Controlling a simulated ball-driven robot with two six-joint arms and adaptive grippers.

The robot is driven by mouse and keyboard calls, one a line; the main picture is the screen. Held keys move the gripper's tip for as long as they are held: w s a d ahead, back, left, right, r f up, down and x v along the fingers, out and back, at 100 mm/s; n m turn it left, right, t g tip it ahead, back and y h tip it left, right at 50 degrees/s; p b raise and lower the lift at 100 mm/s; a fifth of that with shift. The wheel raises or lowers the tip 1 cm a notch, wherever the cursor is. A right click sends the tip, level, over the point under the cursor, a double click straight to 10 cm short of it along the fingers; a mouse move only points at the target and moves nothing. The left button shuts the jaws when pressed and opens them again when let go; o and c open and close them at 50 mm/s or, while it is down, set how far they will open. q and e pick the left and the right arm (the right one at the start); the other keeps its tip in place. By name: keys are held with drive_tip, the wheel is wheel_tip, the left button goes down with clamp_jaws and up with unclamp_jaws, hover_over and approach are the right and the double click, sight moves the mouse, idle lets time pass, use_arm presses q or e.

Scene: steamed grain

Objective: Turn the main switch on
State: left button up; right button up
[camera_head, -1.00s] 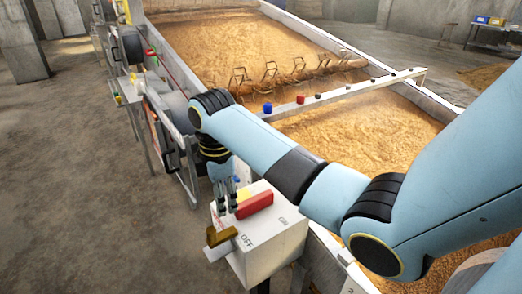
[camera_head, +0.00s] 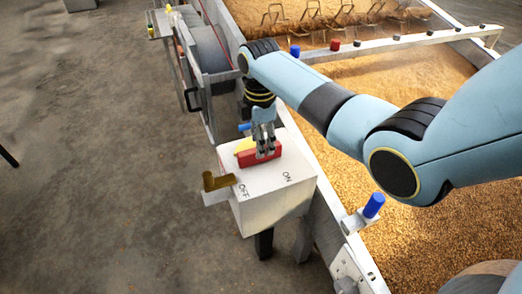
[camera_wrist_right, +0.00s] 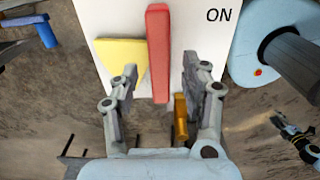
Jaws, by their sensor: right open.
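The white switch box (camera_head: 278,195) stands beside the grain bed in the head view, with OFF and ON printed on top. A red bar (camera_head: 246,160) lies across its top, beside a yellow triangle (camera_wrist_right: 120,58). A brass lever (camera_head: 214,182) sticks out at the OFF side. My right gripper (camera_head: 265,150) points down at the red bar. In the right wrist view its fingers (camera_wrist_right: 158,88) are open, with the red bar (camera_wrist_right: 158,45) appearing between them. Contact cannot be told. The brass lever shows partly behind one finger.
The grain bed (camera_head: 340,165) with its metal side wall lies right of the box. A blue knob (camera_head: 374,205) stands on that wall. A wheel and frame (camera_head: 208,50) stand behind the box. The floor (camera_head: 90,150) to the left is mostly open.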

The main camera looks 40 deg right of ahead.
drive_tip(key=shift+f+b, duration=0.3)
drive_tip(key=shift+f, duration=1.25)
drive_tip(key=shift+c, duration=0.4)
clamp_jaws()
